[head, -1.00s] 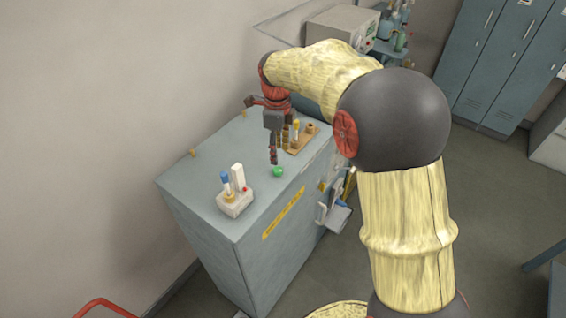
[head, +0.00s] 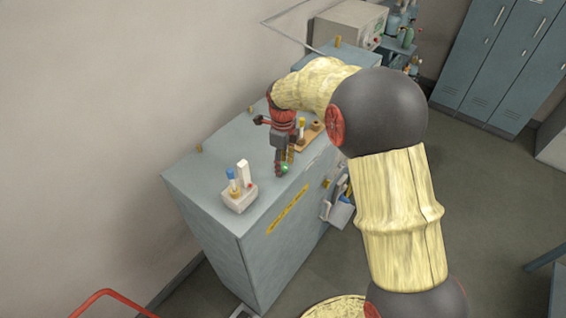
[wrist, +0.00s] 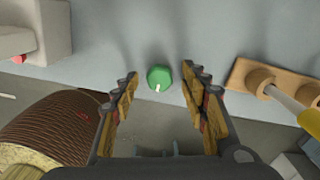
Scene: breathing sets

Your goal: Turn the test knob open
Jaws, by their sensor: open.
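The test knob is a small green knob with a pale mark (wrist: 159,77) on the grey cabinet top, near its front edge. It also shows in the head view as a green spot (head: 284,168), partly hidden by my gripper. My gripper (wrist: 158,88) is open in the wrist view, with one finger on each side of the knob and a gap on both sides. In the head view my gripper (head: 283,170) points down at the knob. I cannot tell how high the fingertips are above the cabinet top.
A white block with a blue-topped tube (head: 240,195) stands left of the knob on the cabinet (head: 205,165). A wooden rack (wrist: 247,78) with a yellow-and-white tube (wrist: 292,105) stands to the right. A grey box (head: 350,24) is at the back.

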